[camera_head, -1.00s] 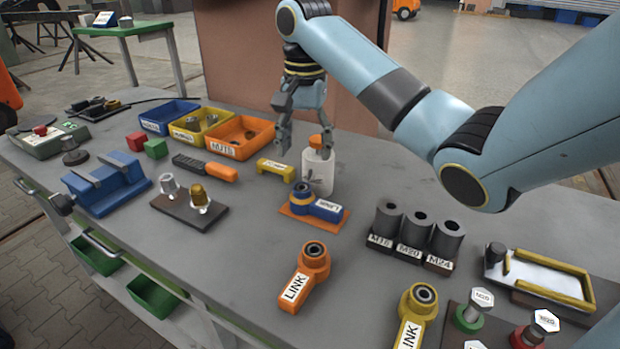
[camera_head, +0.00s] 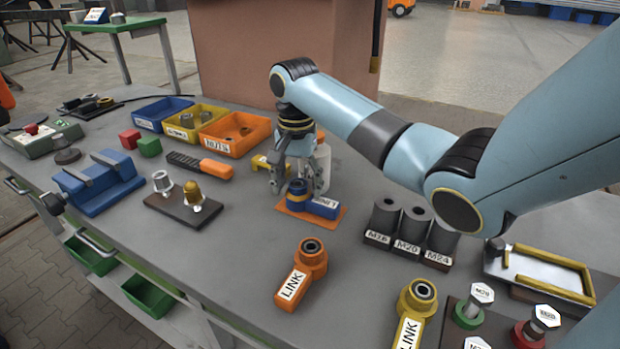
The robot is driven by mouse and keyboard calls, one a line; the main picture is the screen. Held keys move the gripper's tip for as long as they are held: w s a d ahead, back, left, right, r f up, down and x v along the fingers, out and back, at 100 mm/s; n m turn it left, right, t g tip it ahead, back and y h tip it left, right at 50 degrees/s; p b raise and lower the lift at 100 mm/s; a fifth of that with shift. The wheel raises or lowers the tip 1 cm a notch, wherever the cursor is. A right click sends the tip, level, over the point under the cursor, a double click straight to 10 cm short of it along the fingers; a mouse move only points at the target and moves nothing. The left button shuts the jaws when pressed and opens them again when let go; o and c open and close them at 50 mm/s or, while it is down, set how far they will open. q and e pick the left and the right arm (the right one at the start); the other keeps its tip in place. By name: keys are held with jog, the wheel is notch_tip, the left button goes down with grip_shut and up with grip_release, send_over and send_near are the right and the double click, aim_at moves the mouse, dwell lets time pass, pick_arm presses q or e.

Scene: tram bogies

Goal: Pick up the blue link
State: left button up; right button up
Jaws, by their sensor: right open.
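The blue link (camera_head: 322,207) lies on an orange plate (camera_head: 337,221) near the middle of the bench. Its ring end with a dark top is at the left and its labelled bar points right. My right gripper (camera_head: 290,186) is open and points down, with its fingers at or just behind the link's ring end. Whether the fingers touch the link cannot be told. The gripper partly covers a white bottle (camera_head: 321,168) and a yellow part (camera_head: 261,163) behind it. My left gripper is not in view.
An orange link (camera_head: 308,262) and a yellow link (camera_head: 418,302) lie nearer the front. Dark sockets (camera_head: 411,227) stand to the right. Blue, yellow and orange bins (camera_head: 234,147) are behind left. A dark plate with two fittings (camera_head: 176,211) lies left. Bare bench (camera_head: 235,250) lies front left.

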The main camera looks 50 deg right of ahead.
jog(key=shift+c, duration=0.5)
grip_shut()
jog(key=shift+r, duration=0.1)
